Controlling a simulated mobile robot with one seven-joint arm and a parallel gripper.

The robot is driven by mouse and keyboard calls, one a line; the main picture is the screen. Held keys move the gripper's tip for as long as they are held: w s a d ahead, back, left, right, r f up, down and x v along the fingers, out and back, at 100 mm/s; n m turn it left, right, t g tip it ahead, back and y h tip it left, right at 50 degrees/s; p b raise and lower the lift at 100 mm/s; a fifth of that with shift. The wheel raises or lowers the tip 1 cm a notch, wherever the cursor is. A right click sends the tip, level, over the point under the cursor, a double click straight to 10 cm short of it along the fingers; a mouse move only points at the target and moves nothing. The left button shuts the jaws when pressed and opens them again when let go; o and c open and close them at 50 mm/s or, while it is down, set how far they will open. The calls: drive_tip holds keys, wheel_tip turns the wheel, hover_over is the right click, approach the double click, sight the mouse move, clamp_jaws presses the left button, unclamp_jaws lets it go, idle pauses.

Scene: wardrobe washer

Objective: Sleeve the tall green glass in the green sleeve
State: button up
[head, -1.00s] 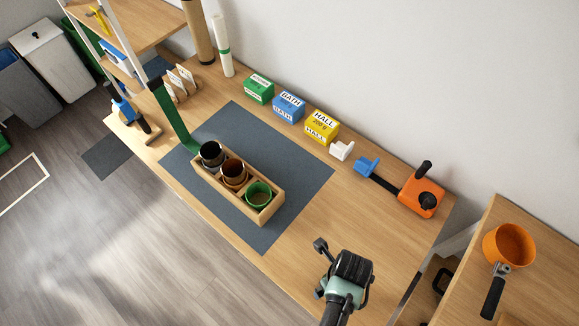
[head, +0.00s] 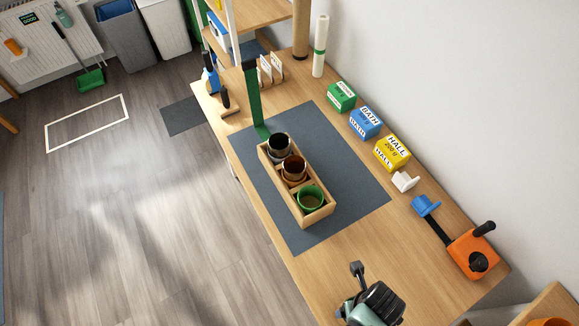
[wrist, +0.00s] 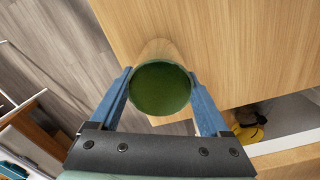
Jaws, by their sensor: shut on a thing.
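My gripper (wrist: 160,92) is shut on the tall green glass (wrist: 160,90), seen from above in the wrist view, with a blue finger on each side of its round rim. In the head view only my wrist shows at the bottom edge; the fingers and the glass are hidden. The green sleeve (head: 310,190) appears as a green ring in the near compartment of a wooden crate (head: 309,222). The glass is apart from the crate, which is out of the wrist view.
Boxes, including a yellow one (head: 392,153), and an orange device (head: 472,252) line the wall side.

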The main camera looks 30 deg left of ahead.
wheel_tip(320, 180, up, 6)
drive_tip(key=p, duration=0.5)
drive_tip(key=shift+f+p, duration=0.1)
drive_tip(key=shift+p, duration=0.2)
drive_tip(key=shift+w, duration=0.1)
idle(0.3)
drive_tip(key=w+a+r+b, duration=0.3)
drive_tip(key=w+a+b, duration=1.3)
drive_tip(key=w+a, duration=0.7)
drive_tip(key=shift+w+d+f+b, duration=0.15)
drive_tip(key=shift+f+b, duration=0.7)
drive_tip(key=shift+f, duration=0.35)
drive_tip(key=shift+w+d+f+b, duration=0.15)
drive_tip(key=shift+f+b, duration=0.7)
drive_tip(key=shift+f, duration=0.3)
drive_tip(key=shift+f, duration=0.1)
drive_tip(key=shift+f+b, duration=1.2)
drive_tip(key=shift+f, duration=0.15)
drive_tip(key=shift+f, duration=0.25)
